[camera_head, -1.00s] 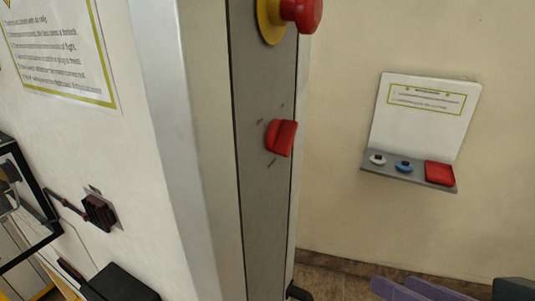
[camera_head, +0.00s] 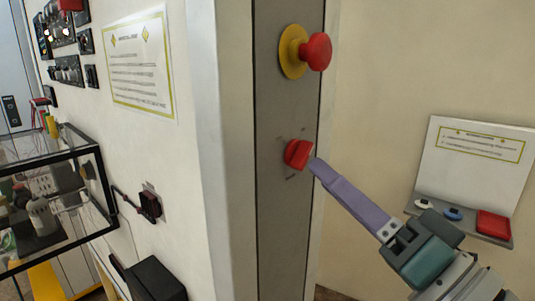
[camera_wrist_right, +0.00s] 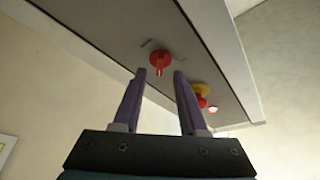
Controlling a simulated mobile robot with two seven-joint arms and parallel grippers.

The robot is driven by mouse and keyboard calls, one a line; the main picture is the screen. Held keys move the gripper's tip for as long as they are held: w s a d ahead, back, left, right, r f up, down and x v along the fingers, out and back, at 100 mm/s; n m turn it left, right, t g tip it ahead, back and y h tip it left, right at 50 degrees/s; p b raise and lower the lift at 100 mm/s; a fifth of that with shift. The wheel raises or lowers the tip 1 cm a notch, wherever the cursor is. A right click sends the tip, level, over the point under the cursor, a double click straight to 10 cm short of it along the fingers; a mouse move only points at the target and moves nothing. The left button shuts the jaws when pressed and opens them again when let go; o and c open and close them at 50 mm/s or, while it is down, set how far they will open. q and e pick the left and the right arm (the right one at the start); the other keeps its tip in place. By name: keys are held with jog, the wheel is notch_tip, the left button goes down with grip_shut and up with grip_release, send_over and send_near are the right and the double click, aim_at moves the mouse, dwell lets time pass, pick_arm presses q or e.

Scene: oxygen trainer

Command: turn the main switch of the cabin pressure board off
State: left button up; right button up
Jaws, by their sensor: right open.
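The main switch is a red rotary knob (camera_head: 297,153) on the narrow grey metal panel (camera_head: 281,220), below a red mushroom button. My right gripper (camera_head: 316,166) reaches in from the lower right with its purple fingers pointing at the knob. The fingertips look close to the knob in the head view. In the right wrist view the fingers (camera_wrist_right: 160,72) are apart, and the red knob (camera_wrist_right: 160,60) shows between and just beyond their tips. I cannot tell whether they touch it. My left gripper is not in view.
The red mushroom button (camera_head: 319,52) on its yellow base sticks out above the knob. A shelf with a sign (camera_head: 463,215) and small items is on the right wall. A glass case (camera_head: 50,190) and a black box (camera_head: 150,280) stand at left.

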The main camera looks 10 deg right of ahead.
aim_at(306, 160)
jog(key=shift+p+x, duration=0.3)
jog(key=shift+x, duration=1.4)
jog(key=shift+c, duration=0.2)
grip_shut()
